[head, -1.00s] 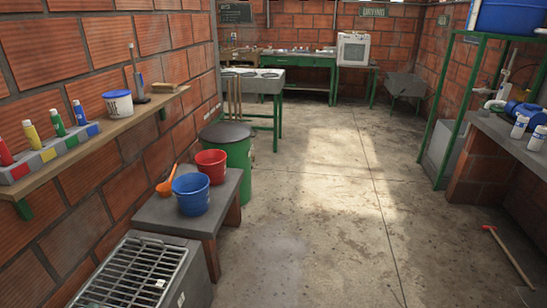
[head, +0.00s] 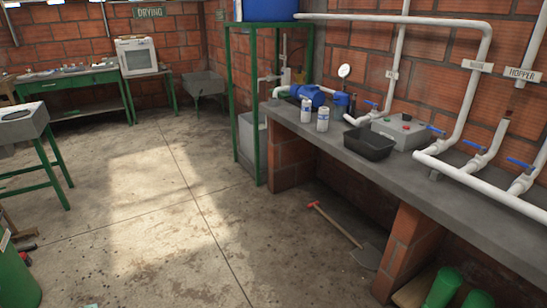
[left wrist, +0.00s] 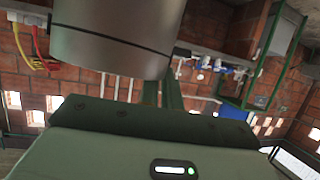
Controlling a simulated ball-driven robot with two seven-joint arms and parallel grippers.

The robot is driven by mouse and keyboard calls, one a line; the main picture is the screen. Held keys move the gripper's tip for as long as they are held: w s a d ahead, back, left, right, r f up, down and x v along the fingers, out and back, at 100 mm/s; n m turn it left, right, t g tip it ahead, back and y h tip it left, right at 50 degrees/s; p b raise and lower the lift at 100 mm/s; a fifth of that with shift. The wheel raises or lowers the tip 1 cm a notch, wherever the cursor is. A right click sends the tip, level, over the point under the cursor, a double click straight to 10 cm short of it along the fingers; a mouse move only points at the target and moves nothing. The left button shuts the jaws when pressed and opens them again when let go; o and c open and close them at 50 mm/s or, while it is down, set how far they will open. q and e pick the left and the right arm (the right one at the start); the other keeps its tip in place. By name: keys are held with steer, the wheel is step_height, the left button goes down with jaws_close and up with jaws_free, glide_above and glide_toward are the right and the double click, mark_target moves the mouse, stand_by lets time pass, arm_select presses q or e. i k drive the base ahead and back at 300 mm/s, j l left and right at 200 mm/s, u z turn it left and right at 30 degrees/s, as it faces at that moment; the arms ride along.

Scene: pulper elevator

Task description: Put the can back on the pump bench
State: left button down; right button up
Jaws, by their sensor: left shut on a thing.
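The can (left wrist: 118,38) is a grey metal cylinder with a dark line around it, close up at the top of the left wrist view. My left gripper (left wrist: 150,88) is shut on it; only its near part shows, and the can's upper part is cut off by the frame. The pump bench (head: 345,143) is a long grey slab on brick supports at the right of the head view. It bears a blue pump (head: 308,95) and two white bottles (head: 315,115). My right gripper is in neither view, and the head view does not show the can.
A black tray (head: 366,145) and a grey control box (head: 402,131) stand on the bench, with white pipes behind. A red-handled shovel (head: 335,224) lies on the floor before it. A green frame (head: 257,105) stands at the bench's far end. The middle floor is open.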

mark_target(297, 115)
steer(key=i, duration=0.9)
steer(key=i+z, duration=0.15)
steer(key=i, duration=0.75)
steer(key=i+j, duration=0.15)
steer(key=i, duration=0.7)
steer(key=i+j+z, duration=0.1)
steer(key=i, duration=0.8)
